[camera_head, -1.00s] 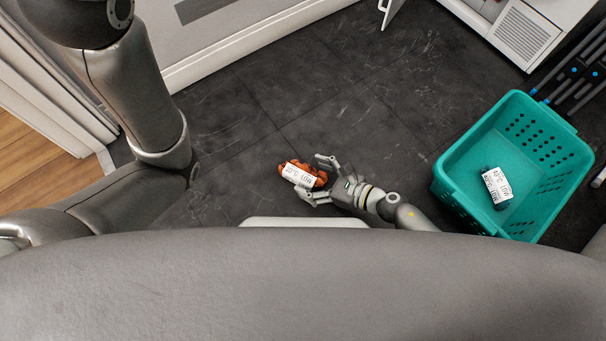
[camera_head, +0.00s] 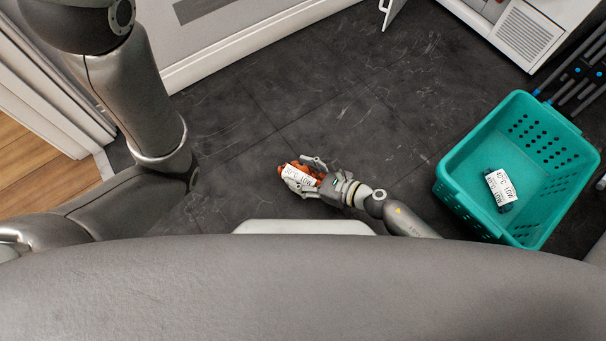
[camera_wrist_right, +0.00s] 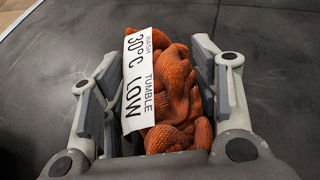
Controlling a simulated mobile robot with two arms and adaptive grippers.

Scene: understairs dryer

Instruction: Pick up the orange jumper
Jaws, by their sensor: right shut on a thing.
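The orange jumper (camera_head: 284,168) is a crumpled bundle on the dark floor, with a white label on it. In the right wrist view the jumper (camera_wrist_right: 178,95) lies between my fingers, and its label (camera_wrist_right: 138,80) reads wash 30°C, tumble low. My right gripper (camera_head: 309,175) is shut on the jumper, with a finger against each side; it also shows in the right wrist view (camera_wrist_right: 160,100). I cannot tell whether the jumper is clear of the floor. My left arm is at the left of the head view, but its gripper is out of view.
A teal basket (camera_head: 453,203) stands on the floor at the right, holding a dark bundle with a white label (camera_head: 500,187). A white appliance (camera_head: 528,35) is at the top right. Poles (camera_head: 578,70) lie beyond the basket.

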